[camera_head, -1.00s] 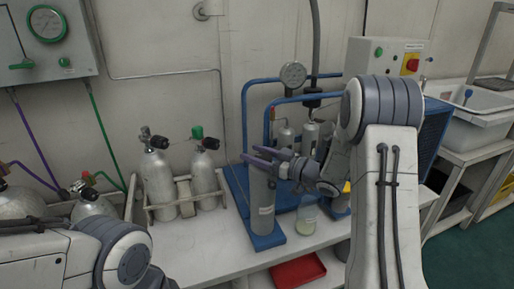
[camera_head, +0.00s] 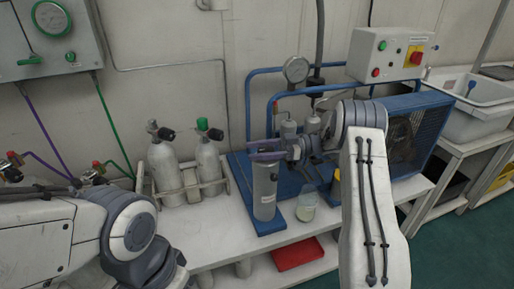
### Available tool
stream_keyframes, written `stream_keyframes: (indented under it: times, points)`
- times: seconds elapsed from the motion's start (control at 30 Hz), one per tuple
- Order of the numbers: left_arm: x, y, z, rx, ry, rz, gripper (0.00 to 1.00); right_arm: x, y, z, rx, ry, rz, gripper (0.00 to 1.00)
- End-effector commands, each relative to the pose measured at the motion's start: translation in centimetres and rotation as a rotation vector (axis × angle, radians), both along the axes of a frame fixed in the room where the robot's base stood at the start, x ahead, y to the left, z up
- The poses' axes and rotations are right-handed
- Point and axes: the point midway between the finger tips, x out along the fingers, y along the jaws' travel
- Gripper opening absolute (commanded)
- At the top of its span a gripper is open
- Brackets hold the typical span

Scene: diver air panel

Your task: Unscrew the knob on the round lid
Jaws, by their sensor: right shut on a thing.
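A grey upright cylinder (camera_head: 264,192) stands on the front of the blue base, with its round lid at the top. My right gripper (camera_head: 264,150) reaches in from the right and is level across the top of this cylinder. Its fingers are shut on the knob there. The knob and most of the lid are hidden behind the fingers. My left arm comes in at the lower left; its gripper is not in view.
A glass jar (camera_head: 306,206) stands just right of the cylinder. A pressure gauge (camera_head: 296,69) and blue pipe frame rise behind. Two grey tanks (camera_head: 164,172) stand in a rack to the left. A red tray (camera_head: 297,254) lies below. The bench between rack and cylinder is clear.

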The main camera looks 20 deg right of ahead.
Motion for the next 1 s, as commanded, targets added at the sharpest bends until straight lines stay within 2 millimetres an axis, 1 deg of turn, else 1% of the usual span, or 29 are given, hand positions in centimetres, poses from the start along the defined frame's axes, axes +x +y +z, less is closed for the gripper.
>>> stream_keyframes:
  times: [0.2, 0.6, 0.63, 0.67, 0.7, 1.0]
  points:
    - [0.0, 0.0, 0.19, 0.0, 0.0, 0.0, 0.5, -0.1, 0.09, 0.18, 0.003, -0.003, 0.042, 0.08]
    - [0.0, 0.0, 0.19, 0.0, 0.0, 0.0, 0.5, -0.1, 0.12, 0.21, 0.003, -0.005, 0.047, 0.08]
    - [0.0, 0.0, 0.19, 0.0, 0.0, 0.0, 0.5, -0.1, 0.12, 0.21, 0.003, -0.005, 0.047, 0.67]
    - [0.0, 0.0, 0.19, 0.0, 0.0, 0.0, 0.5, -0.1, 0.12, 0.21, 0.003, -0.005, 0.047, 0.79]
    - [0.0, 0.0, 0.19, 0.0, 0.0, 0.0, 0.5, -0.09, 0.12, 0.2, 0.003, -0.005, 0.046, 0.94]
    - [0.0, 0.0, 0.18, 0.0, 0.0, 0.0, 0.5, -0.1, 0.02, 0.09, 0.002, -0.002, 0.045, 0.94]
